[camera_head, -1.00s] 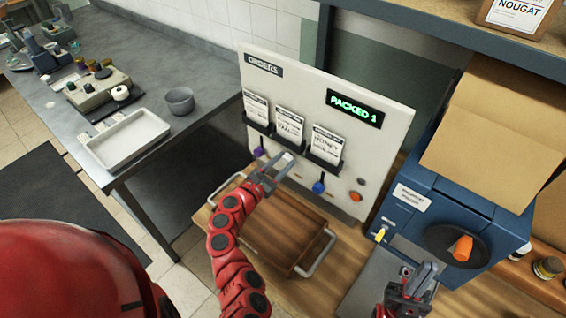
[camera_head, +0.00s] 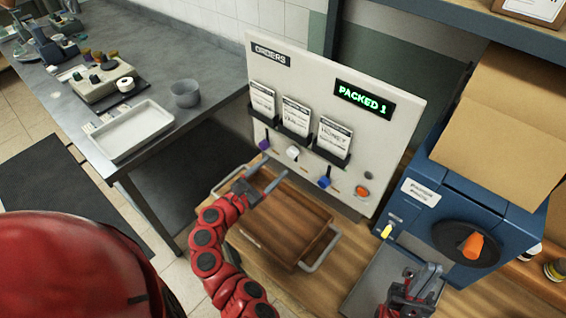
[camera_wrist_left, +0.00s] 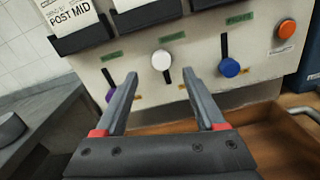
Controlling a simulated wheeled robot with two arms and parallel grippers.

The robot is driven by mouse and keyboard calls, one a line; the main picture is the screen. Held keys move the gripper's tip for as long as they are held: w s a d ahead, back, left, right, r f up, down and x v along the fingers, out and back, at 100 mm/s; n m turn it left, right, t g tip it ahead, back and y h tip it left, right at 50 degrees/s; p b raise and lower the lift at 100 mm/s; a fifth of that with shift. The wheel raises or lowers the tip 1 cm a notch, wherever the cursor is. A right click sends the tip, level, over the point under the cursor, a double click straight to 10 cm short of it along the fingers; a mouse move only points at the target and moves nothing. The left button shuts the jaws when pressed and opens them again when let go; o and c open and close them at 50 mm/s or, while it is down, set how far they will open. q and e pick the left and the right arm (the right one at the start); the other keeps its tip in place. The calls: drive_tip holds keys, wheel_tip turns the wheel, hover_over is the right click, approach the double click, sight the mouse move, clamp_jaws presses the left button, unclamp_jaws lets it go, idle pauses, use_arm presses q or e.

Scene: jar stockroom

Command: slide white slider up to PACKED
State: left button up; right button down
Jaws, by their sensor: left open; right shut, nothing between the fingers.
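The white slider (camera_head: 292,153) is on the upright orders panel (camera_head: 400,107), between the purple slider (camera_head: 264,144) and the blue slider (camera_head: 324,182). In the left wrist view the white slider (camera_wrist_left: 161,60) sits at the upper end of its slot, near a green label, with dark slot showing below it. The blue slider (camera_wrist_left: 229,68) and purple slider (camera_wrist_left: 110,96) sit low in theirs. My left gripper (camera_head: 277,167) is open and empty in front of the white slider, apart from it. My right gripper (camera_head: 427,273) is shut and empty at the lower right.
The panel's display (camera_head: 364,99) reads PACKED 1. An orange button (camera_head: 362,191) is right of the sliders. A wooden tray (camera_head: 275,222) lies below my left gripper. A blue machine (camera_head: 455,215) stands at right. Order cards (camera_head: 297,114) hang above the sliders.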

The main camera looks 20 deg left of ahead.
use_arm(q)
drive_tip(key=b+v, duration=0.3)
drive_tip(key=v, duration=0.6)
drive_tip(key=shift+s, duration=0.25)
drive_tip(key=shift+a, duration=0.1)
